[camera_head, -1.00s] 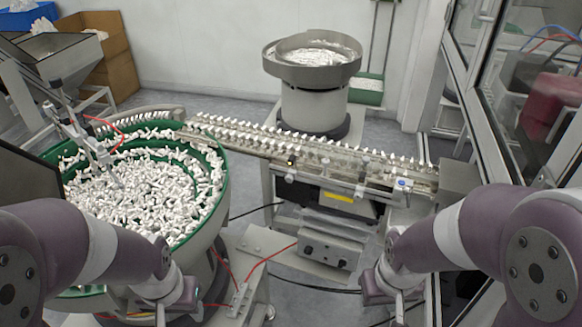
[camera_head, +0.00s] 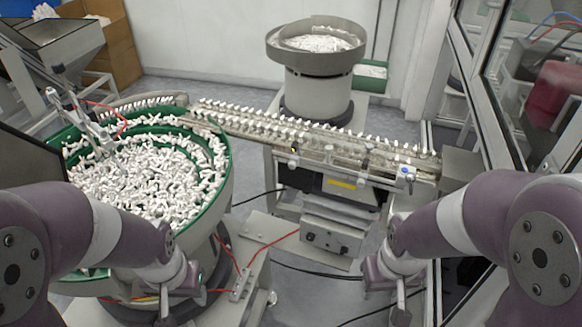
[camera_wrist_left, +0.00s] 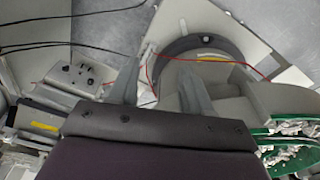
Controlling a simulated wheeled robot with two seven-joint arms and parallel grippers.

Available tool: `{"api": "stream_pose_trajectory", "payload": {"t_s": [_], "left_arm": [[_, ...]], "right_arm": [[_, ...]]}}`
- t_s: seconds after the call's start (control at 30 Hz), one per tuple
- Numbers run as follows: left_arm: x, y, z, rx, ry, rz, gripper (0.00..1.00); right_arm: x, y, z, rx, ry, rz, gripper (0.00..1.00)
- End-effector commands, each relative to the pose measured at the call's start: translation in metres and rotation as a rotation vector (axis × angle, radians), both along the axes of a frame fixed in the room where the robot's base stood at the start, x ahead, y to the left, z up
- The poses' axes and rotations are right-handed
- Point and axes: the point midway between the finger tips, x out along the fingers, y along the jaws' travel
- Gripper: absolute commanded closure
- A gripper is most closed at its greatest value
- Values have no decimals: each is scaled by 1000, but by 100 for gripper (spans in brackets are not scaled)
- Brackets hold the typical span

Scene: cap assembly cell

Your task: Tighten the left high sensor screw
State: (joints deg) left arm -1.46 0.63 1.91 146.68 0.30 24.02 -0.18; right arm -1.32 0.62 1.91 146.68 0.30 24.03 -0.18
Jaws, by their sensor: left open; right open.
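The feed rail (camera_head: 330,147) runs from the left bowl to the right, lined with white caps. A small dark sensor with a yellow light (camera_head: 293,150) sits on its front side, left of a blue-and-white fitting (camera_head: 408,173). The screw itself is too small to make out. My left gripper (camera_head: 164,308) is low in front of the green-rimmed bowl, well apart from the rail. In the left wrist view its two fingers (camera_wrist_left: 160,88) stand apart with nothing between them. My right gripper (camera_head: 400,306) is open, low in front of the rail's right end, its tips near the picture's bottom edge.
The green-rimmed bowl (camera_head: 222,190) full of white caps stands at left. A grey control box (camera_head: 332,238) sits below the rail, with red and black cables on the floor. A round metal hopper (camera_head: 318,72) stands behind. A framed glass enclosure (camera_head: 480,100) closes off the right.

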Motion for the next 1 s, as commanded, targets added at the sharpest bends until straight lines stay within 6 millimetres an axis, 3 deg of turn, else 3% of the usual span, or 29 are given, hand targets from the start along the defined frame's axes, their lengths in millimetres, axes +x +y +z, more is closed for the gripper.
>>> {"api": "stream_pose_trajectory", "payload": {"t_s": [0.07, 0.17, 0.2, 0.27, 0.4, 0.53, 0.67, 0.8, 0.9, 1.0], "left_arm": [[-5, -4, -7, 1, 37, -19, 51], [-15, -13, -34, 10, 156, -62, 51], [-9, -17, -49, 16, 173, -90, 51], [16, -28, -78, 17, 119, -140, 51], [89, -63, -131, -17, -162, -242, 51], [147, -98, -150, -84, -469, -306, 51], [194, -130, -135, -172, -807, -337, 51], [229, -148, -82, -258, -1156, -335, 51], [238, -153, -47, -298, -1327, -328, 51], [239, -153, -30, -317, -1406, -320, 51]], "right_arm": [[0, 0, 2, 0, 0, 0, 57], [0, 0, 5, 0, 0, 0, 57], [0, 0, 6, 0, 0, 0, 57], [0, 0, 8, 0, 0, 0, 57], [0, 0, 11, 0, 0, 0, 57], [0, 0, 12, 0, 0, 0, 57], [0, 0, 13, 0, 0, 0, 57], [0, 0, 13, 0, 0, 0, 57], [0, 0, 13, 0, 0, 0, 57], [0, 0, 13, 0, 0, 0, 57]]}}
